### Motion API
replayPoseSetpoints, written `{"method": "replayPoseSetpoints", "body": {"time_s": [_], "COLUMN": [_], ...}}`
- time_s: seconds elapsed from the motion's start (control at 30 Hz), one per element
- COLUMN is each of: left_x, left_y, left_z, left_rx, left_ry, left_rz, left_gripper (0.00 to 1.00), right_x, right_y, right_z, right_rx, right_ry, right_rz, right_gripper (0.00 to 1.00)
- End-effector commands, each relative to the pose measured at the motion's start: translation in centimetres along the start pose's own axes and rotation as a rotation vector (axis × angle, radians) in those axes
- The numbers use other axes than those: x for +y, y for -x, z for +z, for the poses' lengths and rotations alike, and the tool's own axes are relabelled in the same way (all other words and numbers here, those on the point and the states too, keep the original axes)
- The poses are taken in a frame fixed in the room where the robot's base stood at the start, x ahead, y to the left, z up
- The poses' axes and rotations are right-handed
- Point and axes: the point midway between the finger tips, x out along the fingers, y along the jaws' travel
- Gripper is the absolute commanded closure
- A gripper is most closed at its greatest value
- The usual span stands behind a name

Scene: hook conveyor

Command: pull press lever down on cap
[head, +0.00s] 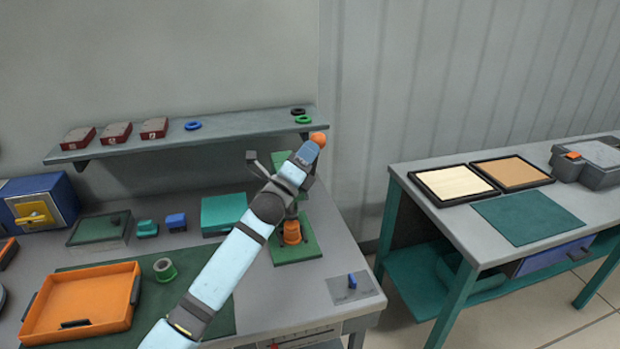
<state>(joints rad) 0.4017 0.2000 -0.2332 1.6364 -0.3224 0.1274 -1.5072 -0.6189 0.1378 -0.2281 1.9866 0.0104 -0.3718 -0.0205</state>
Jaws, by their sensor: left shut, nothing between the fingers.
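The press stands at the right end of the left bench, with a green base plate (305,248) and a green upright (279,160) behind my arm. An orange ball knob (318,139) shows at the top, right at the far end of my left arm. An orange round part (292,233) stands on the base plate; I cannot tell whether it is the cap. My left gripper (308,153) is shut and empty, close beside the knob; whether they touch is unclear. My left arm hides much of the press. My right gripper is not in view.
A shelf (225,126) with red boxes and rings runs behind the bench. An orange tray (82,303), a green ring (164,269) and a teal box (222,213) are left of my arm. A blue switch (352,281) is front right. Another bench (440,222) stands right.

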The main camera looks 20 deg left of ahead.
Motion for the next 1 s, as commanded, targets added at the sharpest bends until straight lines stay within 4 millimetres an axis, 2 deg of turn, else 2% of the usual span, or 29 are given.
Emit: {"method": "replayPoseSetpoints", "body": {"time_s": [0.2, 0.5, 1.0], "left_x": [0.9, 2.1, 2.7], "left_y": [-2.3, -4.3, -5.2], "left_z": [2.2, 4.2, 5.1], "left_rx": [0.001, 0.001, 0.001], "left_ry": [-0.003, -0.001, 0.000], "left_rz": [-0.002, -0.001, -0.001], "left_gripper": [1.00, 1.00, 1.00], "right_x": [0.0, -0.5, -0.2], "right_y": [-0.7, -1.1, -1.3], "right_z": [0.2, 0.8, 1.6], "right_rx": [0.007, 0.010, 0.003], "right_ry": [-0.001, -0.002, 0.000], "right_rz": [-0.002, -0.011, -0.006], "right_gripper": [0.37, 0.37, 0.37]}}
